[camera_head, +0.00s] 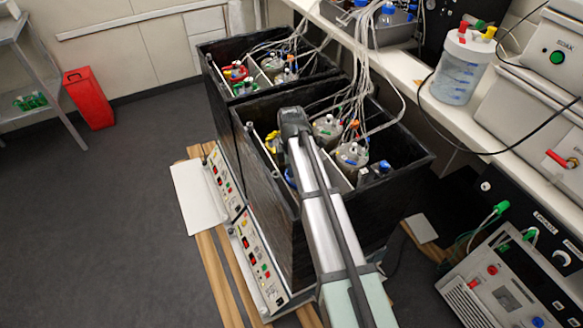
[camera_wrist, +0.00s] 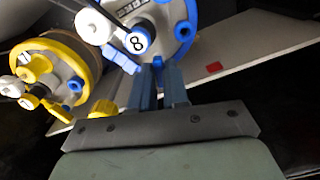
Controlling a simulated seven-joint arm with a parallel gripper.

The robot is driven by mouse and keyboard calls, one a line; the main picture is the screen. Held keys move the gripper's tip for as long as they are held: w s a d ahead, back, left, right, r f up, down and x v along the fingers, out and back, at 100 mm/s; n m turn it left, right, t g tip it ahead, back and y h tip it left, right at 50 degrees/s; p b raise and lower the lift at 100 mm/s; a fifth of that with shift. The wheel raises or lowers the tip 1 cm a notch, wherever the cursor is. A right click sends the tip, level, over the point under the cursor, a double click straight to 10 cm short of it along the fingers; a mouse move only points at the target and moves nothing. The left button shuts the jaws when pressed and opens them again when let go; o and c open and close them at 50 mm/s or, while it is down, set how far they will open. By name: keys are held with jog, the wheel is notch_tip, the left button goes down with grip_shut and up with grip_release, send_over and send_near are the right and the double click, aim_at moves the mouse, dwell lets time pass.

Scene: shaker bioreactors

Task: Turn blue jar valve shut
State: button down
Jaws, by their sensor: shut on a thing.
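The blue jar (camera_wrist: 172,28) shows in the wrist view at the top, with a blue lid and a round white label reading 8. My gripper's two blue fingers are close together at the lid's near edge, shut on a narrow blue part that looks like the valve; the contact is partly hidden by the fingers. In the head view my arm reaches into the front black box and hides most of the blue jar.
A yellow-lidded jar (camera_wrist: 50,75) stands close left of my gripper in the wrist view. The front black box (camera_head: 395,205) has high walls, other jars (camera_head: 352,154) and several hanging tubes (camera_head: 362,75). A white divider (camera_wrist: 250,38) lies right of the blue jar.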

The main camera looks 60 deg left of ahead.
jog(key=m, duration=1.1)
jog(key=shift+m, duration=1.9)
jog(key=c, duration=1.1)
grip_release()
